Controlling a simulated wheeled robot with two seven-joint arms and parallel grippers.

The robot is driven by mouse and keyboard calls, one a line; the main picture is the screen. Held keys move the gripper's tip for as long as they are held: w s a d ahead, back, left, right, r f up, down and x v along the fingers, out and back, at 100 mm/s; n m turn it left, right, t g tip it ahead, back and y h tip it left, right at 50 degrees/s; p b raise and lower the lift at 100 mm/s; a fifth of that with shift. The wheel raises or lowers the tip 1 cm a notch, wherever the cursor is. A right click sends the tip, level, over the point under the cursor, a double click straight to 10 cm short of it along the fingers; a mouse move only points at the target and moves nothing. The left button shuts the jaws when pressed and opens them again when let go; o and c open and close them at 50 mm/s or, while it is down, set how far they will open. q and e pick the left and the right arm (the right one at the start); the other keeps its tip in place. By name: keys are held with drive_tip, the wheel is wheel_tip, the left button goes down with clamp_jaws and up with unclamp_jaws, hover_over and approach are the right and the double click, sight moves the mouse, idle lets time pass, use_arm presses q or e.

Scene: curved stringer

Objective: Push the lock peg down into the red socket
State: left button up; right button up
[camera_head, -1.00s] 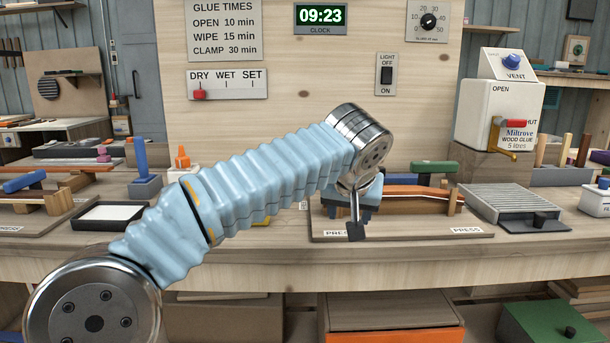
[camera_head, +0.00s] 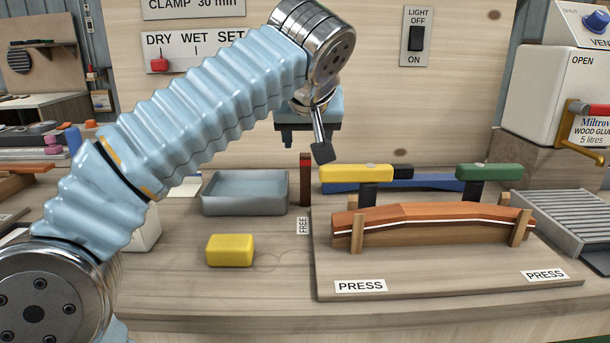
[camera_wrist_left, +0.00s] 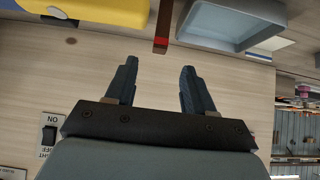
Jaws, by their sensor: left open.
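A slim dark red upright peg (camera_head: 305,180), which looks like the lock peg, stands on the bench beside the FREE label, behind the press board. In the left wrist view the peg (camera_wrist_left: 164,22) shows beyond my fingertips, roughly between them, with a bright red end. A separate red socket cannot be made out. My left gripper (camera_head: 305,143) is open and empty, above the peg in the head view and apart from it. Its two dark fingers also show spread in the left wrist view (camera_wrist_left: 156,72). My right gripper is not in view.
A grey tray (camera_head: 243,206) stands left of the peg, with a yellow block (camera_head: 229,250) in front. Right of it are yellow (camera_head: 356,173) and green (camera_head: 489,172) clamp handles and a curved wood strip (camera_head: 430,222) on the press board (camera_head: 440,279).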

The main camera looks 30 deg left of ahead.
sight(305, 165)
use_arm(q)
drive_tip(key=b+x, duration=0.1)
drive_tip(key=x, duration=1.1)
drive_tip(key=shift+a+f, duration=0.15)
drive_tip(key=shift+f, duration=0.05)
drive_tip(key=shift+c, duration=0.4)
clamp_jaws()
